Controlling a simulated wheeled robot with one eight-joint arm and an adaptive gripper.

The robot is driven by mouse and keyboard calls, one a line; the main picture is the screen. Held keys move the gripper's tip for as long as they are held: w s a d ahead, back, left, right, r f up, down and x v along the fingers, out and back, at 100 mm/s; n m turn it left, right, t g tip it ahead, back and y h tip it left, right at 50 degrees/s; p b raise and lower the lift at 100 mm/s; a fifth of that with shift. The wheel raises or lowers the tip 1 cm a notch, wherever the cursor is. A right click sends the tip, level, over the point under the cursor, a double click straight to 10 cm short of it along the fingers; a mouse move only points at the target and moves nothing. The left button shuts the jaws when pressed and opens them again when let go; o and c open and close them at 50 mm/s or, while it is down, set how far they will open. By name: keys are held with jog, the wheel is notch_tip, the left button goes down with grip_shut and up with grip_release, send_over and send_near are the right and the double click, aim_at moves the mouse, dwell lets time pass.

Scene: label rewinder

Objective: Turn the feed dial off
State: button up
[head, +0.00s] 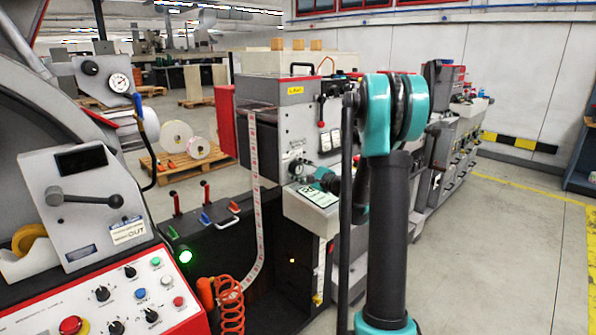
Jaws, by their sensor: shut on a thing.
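The feed dial (296,167) is a small dark knob on the light front panel of the grey machine in the middle of the head view. My gripper (305,178) is at this panel, its dark fingers shut on the dial. The fingers and my wrist cover part of the dial, so its pointer and setting cannot be read.
My teal and black arm hides part of the panel and the machines behind it. A red-handled lever (321,112) stands above the dial, with white switches (330,141) beside it. A label strip (256,200) hangs to the left. Open floor (500,250) lies right.

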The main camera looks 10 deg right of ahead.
jog(key=o, duration=1.2)
jog(key=shift+c, duration=0.2)
jog(key=v, duration=1.2)
